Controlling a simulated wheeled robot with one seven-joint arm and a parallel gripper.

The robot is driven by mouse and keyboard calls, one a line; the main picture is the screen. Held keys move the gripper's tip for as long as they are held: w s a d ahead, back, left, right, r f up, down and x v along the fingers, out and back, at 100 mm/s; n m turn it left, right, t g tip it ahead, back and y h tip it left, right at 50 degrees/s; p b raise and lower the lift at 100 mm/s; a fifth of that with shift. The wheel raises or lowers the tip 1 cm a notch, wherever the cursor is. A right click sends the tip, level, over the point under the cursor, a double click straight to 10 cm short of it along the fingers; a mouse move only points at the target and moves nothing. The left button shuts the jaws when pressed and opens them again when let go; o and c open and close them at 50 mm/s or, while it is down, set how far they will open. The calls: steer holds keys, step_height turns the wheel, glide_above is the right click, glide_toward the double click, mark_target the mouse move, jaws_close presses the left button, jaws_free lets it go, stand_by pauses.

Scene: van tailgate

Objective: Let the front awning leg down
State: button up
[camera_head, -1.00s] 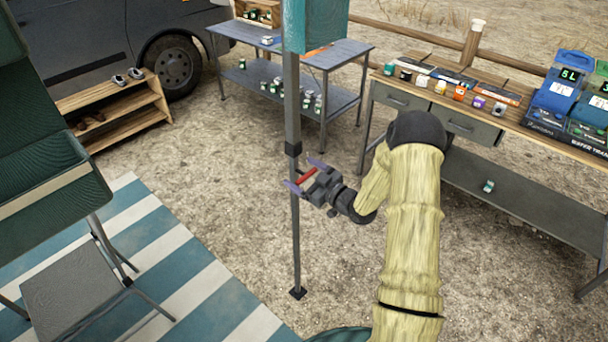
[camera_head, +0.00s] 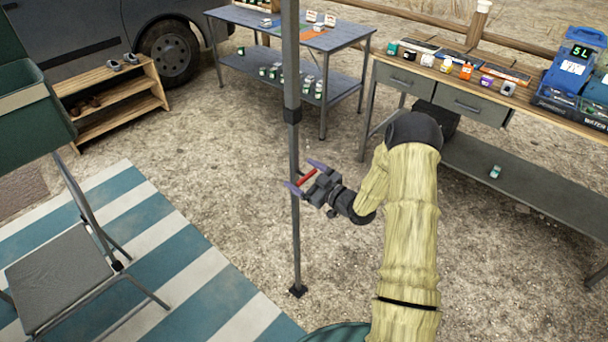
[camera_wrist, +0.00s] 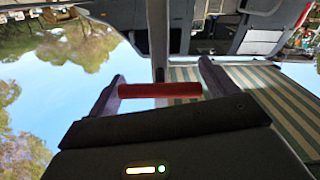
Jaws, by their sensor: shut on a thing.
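The front awning leg (camera_head: 295,225) is a thin grey upright pole with a dark collar (camera_head: 292,115) and a small dark foot (camera_head: 298,290). Its narrower lower section comes out below the collar. My gripper (camera_head: 304,179) is at this lower section, below the collar, coming from the right. Its two fingers are shut on a short red bar (camera_wrist: 160,90), which lies crosswise in front of the pole in the wrist view. How the bar joins the pole is hidden. I cannot tell whether the foot touches the ground.
A folding chair (camera_head: 62,275) stands on a striped mat (camera_head: 150,255) at left. A blue-grey table (camera_head: 345,45) and a wooden shoe rack (camera_head: 140,90) stand behind. A drawer workbench (camera_head: 440,92) is at right. The gravel around the foot is clear.

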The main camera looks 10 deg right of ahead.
steer(key=o, duration=1.2)
steer(key=shift+o, duration=0.2)
steer(key=shift+s+d, duration=0.1)
steer(key=b+v, duration=0.1)
steer(key=v, duration=1.6)
steer(key=shift+r, duration=0.1)
